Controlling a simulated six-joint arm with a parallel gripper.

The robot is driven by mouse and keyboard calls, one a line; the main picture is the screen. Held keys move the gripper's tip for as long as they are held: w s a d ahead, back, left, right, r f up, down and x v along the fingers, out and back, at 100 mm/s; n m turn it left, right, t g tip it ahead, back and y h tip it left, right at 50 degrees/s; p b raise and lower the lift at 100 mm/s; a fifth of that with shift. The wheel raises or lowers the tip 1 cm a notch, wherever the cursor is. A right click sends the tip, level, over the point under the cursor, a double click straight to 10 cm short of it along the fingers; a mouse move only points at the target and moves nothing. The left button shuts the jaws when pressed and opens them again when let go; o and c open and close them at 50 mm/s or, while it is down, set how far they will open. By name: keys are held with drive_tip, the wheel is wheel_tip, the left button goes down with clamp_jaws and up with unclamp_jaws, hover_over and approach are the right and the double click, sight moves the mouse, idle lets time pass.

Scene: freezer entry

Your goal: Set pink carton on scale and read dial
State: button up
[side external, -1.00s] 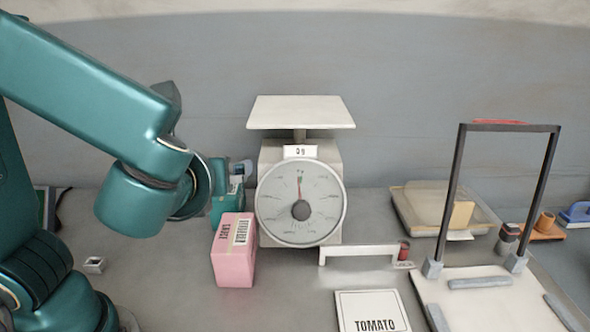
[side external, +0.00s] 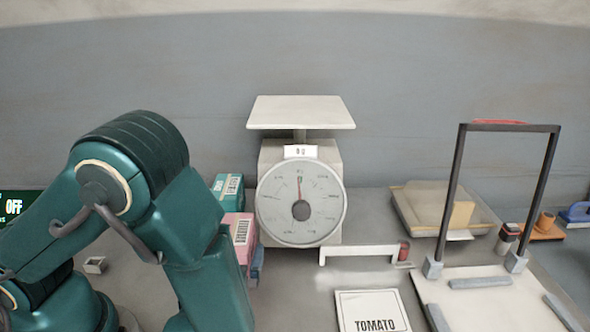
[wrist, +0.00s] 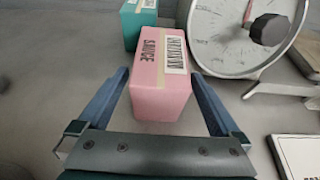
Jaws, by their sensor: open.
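The pink carton (side external: 241,232) stands on the counter left of the scale, partly hidden by my arm in the side view. In the wrist view the pink carton (wrist: 161,75), marked SAUCE, stands between the two blue fingers of my gripper (wrist: 158,88), which is open with gaps beside the carton. In the side view only a bit of a blue finger shows beside the carton. The scale (side external: 330,165) has an empty white platform (side external: 300,112). Its dial (side external: 300,203) has the needle pointing straight up, under a small "0 g" label.
A teal carton (side external: 229,188) stands just behind the pink one. A white bracket (side external: 360,252) and a TOMATO card (side external: 372,312) lie right of the scale's front. A dark upright frame (side external: 448,200) and a tray (side external: 420,218) stand farther right. Space above the platform is clear.

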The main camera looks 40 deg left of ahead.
drive_tip(key=shift+x, duration=2.65)
drive_tip(key=shift+s+d+f, duration=0.1)
drive_tip(key=shift+f, duration=0.05)
drive_tip(key=c, duration=1.5)
clamp_jaws()
